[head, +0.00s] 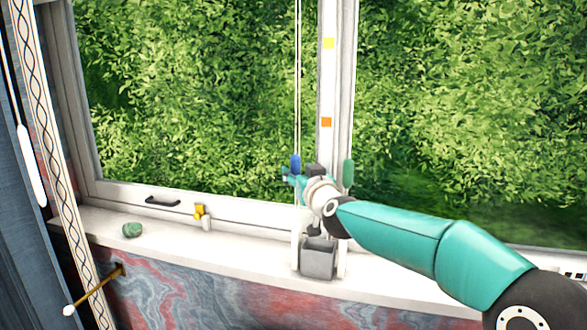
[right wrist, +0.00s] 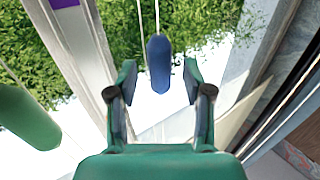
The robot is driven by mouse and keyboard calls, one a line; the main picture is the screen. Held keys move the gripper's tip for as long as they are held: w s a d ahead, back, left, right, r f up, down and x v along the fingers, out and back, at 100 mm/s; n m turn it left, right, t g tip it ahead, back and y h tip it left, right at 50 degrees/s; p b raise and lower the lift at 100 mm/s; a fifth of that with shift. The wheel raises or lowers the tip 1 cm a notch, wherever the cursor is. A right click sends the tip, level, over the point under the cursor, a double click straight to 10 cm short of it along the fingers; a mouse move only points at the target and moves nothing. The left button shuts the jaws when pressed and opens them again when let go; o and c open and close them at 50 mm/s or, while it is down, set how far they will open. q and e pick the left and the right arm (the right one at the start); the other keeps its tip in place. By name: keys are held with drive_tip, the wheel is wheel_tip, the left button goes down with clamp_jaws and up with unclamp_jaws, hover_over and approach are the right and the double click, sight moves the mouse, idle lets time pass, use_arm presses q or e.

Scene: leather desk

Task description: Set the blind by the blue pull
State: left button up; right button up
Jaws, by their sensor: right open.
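The blue pull (head: 295,164) hangs on a thin cord in front of the window, left of the window's middle post. In the right wrist view the blue pull (right wrist: 159,63) hangs between and just beyond the tips of my right gripper (right wrist: 158,82), which is open. In the head view my right gripper (head: 292,178) is at the pull's lower end, small and partly hidden by its own wrist. A green pull (head: 348,173) hangs to the right of the post; it also shows at the left of the right wrist view (right wrist: 25,118). My left gripper is not in view.
The middle post (head: 335,90) carries a yellow and an orange marker. A grey box (head: 318,259) stands on the white sill (head: 250,246) below my right wrist. A green lump (head: 132,230) and a black window handle (head: 162,202) are further left. A white pull (head: 31,165) hangs at far left.

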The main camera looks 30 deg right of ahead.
drive_tip(key=shift+x, duration=1.3)
drive_tip(key=shift+c, duration=0.4)
clamp_jaws()
